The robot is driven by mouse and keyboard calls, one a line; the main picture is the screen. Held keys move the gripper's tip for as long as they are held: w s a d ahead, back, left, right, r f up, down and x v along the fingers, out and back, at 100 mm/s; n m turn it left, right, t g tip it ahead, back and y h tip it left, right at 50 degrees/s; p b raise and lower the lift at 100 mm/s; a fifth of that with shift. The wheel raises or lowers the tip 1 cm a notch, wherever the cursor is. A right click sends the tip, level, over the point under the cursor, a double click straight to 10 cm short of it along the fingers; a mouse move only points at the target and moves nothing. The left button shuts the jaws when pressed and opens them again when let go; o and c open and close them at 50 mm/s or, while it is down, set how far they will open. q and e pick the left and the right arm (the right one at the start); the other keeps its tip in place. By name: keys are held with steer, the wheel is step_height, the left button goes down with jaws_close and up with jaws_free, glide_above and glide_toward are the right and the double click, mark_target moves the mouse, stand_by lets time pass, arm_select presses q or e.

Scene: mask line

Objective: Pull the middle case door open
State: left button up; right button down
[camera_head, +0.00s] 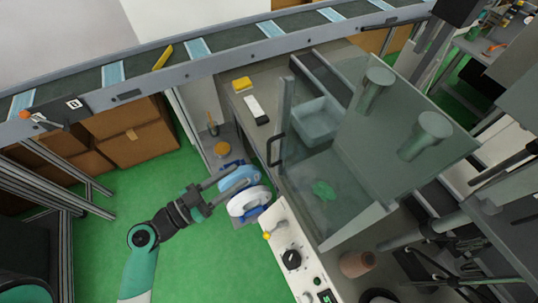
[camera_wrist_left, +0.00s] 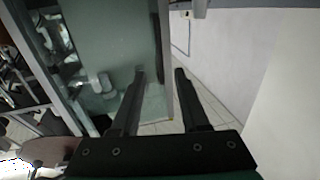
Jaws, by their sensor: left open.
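The clear-walled case (camera_head: 340,150) stands on the bench right of centre in the head view. A black bar handle (camera_head: 275,150) is on its left side, next to an upright grey post. Which panel is the middle door I cannot tell for sure. My left gripper (camera_head: 234,180) is open, left of and below the handle and apart from it, over the blue and white rolls (camera_head: 248,200). I cannot make out my right gripper.
A control box (camera_head: 292,258) with knobs stands in front. A conveyor (camera_head: 230,58) runs behind. Cardboard boxes (camera_head: 135,140) and open green floor (camera_head: 95,240) are at left.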

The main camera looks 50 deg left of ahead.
mark_target(269, 164)
arm_select(q)
steer(key=w+p, duration=0.1)
steer(key=w, duration=0.6)
steer(key=w+p, duration=0.1)
steer(key=w, duration=0.3)
steer(key=shift+w+d+p, duration=0.2)
steer(key=shift+d+p, duration=0.1)
steer(key=shift+d, duration=0.1)
jaws_close()
stand_by(0.7)
